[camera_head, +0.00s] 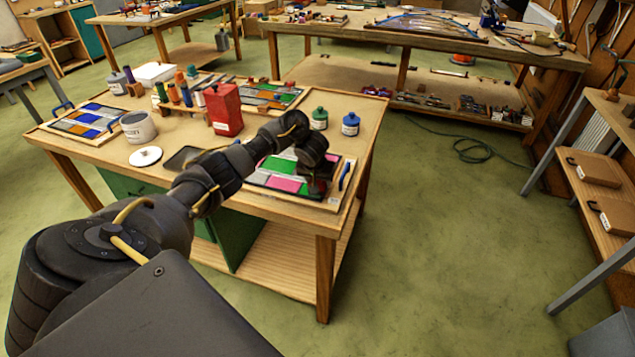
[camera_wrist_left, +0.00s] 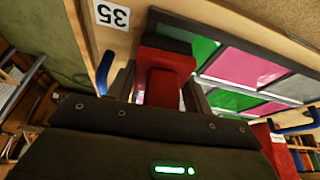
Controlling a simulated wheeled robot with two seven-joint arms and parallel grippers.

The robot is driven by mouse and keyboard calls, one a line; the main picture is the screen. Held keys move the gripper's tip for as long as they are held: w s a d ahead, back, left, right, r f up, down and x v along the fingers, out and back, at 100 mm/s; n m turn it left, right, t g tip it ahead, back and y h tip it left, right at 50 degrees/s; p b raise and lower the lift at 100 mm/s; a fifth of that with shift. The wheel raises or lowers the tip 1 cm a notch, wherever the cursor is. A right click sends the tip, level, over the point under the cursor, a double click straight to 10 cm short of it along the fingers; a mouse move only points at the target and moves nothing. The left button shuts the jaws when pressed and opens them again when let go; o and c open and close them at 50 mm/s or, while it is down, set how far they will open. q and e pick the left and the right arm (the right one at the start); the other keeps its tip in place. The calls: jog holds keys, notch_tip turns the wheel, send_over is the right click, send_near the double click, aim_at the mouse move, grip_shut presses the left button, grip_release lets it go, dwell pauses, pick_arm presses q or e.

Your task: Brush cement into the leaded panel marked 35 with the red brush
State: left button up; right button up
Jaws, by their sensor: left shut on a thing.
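The leaded panel marked 35 (camera_head: 282,184) lies at the near right corner of the bench, with green, pink and grey glass in dark lead lines. It fills the upper right of the left wrist view (camera_wrist_left: 250,68), with its white "35" label (camera_wrist_left: 112,14) at upper left. My left gripper (camera_head: 318,182) is over the panel's right part and is shut on the red brush (camera_wrist_left: 165,72). The brush's dark end is at the panel's edge; I cannot tell whether it touches. My arm hides part of the panel in the head view. My right gripper is not in view.
A blue handle (camera_head: 345,175) stands at the panel's right end. A red canister (camera_head: 223,108), a white tub (camera_head: 139,127), green (camera_head: 319,119) and blue-capped (camera_head: 350,124) bottles and another panel (camera_head: 88,121) stand on the bench (camera_head: 350,98).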

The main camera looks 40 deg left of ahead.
pick_arm(q)
jog(key=shift+w, duration=0.1)
jog(key=shift+w+a+b, duration=0.2)
jog(key=shift+w+a, duration=0.1)
jog(key=shift+w, duration=0.4)
jog(key=shift+w+a+b, duration=0.2)
jog(key=shift+w+a, duration=0.05)
jog(key=shift+w, duration=0.4)
jog(key=shift+w+a+f+b, duration=0.1)
jog(key=shift+w+a+b, duration=0.05)
jog(key=shift+w+b, duration=0.3)
jog(key=shift+w+a+f+b, duration=0.1)
jog(key=shift+w+a+b, duration=0.05)
jog(key=shift+w+b, duration=0.25)
jog(key=shift+w+a+r+b, duration=0.1)
jog(key=shift+w+a+b, duration=0.05)
jog(key=shift+w+b, duration=0.3)
jog(key=shift+w+r, duration=0.1)
jog(key=shift+a, duration=0.1)
